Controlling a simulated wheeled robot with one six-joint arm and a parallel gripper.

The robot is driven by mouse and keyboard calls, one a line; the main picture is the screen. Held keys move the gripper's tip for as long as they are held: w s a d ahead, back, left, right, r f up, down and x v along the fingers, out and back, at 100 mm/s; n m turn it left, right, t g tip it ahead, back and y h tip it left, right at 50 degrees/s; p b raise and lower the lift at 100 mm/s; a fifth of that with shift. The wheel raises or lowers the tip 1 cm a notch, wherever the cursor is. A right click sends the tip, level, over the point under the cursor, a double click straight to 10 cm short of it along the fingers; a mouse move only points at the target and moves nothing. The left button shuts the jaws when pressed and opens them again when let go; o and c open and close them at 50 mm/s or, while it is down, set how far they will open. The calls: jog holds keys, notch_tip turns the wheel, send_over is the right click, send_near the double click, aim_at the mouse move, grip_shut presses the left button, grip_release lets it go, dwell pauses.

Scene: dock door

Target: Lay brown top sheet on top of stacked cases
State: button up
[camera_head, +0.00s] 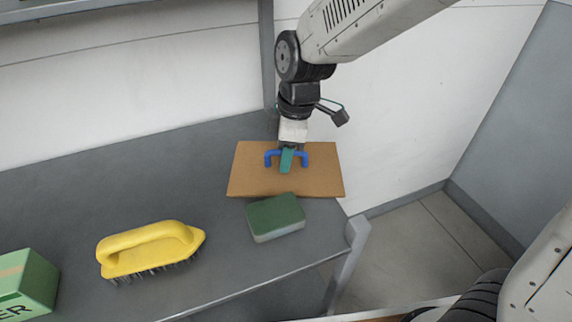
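The brown top sheet (252,178) is a flat tan board at the right end of the grey table, with a blue handle (268,157) standing up from its middle. My gripper (287,161) points down over the sheet, with a teal finger crossing the middle of the handle. The far finger is hidden, so I cannot see whether the fingers are closed on the bar. The sheet looks level; whether it touches the table is unclear. No stacked cases can be made out.
A green sponge block (275,217) lies just in front of the sheet. A yellow-handled brush (150,249) and a green box (26,284) are on the left of the table (120,190). A wall stands behind. Open floor (425,235) is at right.

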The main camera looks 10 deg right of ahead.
jog(key=shift+c, duration=0.4)
grip_shut()
jog(key=shift+r, duration=0.1)
